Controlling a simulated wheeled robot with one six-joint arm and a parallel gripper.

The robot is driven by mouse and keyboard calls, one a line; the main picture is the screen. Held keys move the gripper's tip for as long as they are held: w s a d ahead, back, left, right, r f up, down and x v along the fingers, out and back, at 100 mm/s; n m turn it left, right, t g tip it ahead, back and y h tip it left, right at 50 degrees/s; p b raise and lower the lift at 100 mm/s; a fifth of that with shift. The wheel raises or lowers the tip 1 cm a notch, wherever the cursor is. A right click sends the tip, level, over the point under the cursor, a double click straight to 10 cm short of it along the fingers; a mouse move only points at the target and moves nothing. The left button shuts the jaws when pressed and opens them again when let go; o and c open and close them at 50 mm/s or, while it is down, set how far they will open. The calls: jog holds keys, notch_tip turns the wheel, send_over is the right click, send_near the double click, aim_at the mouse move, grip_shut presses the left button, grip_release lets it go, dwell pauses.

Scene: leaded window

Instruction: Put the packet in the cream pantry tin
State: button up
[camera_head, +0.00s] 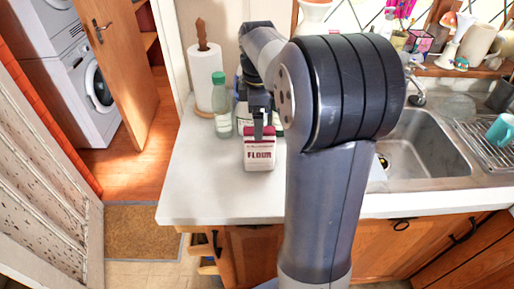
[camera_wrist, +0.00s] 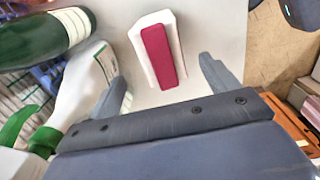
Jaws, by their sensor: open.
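The packet (camera_head: 260,156) is a small white flour bag with a dark red top and red lettering, upright on the white counter. In the wrist view the packet (camera_wrist: 156,52) shows from above, its red top a narrow strip. My gripper (camera_head: 263,132) is open above the packet. In the wrist view the fingertips of my gripper (camera_wrist: 163,72) are spread wide, one on each side and nearer the camera than the packet; I cannot tell whether they touch it. I cannot make out a cream pantry tin in either view; my arm hides part of the counter.
A green-capped bottle (camera_head: 221,106) and a paper towel roll (camera_head: 206,75) stand left of my gripper. The wrist view shows a dark green bottle (camera_wrist: 42,38) and a white bottle (camera_wrist: 82,82) close by. The sink (camera_head: 430,140) is at right. The counter's front left is clear.

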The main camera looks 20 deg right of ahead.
aim_at(259, 148)
jog(key=f, duration=0.5)
jog(key=shift+s+d+f, duration=0.1)
jog(key=shift+s+f, duration=0.1)
jog(key=shift+c, duration=0.4)
grip_shut()
dwell(0.3)
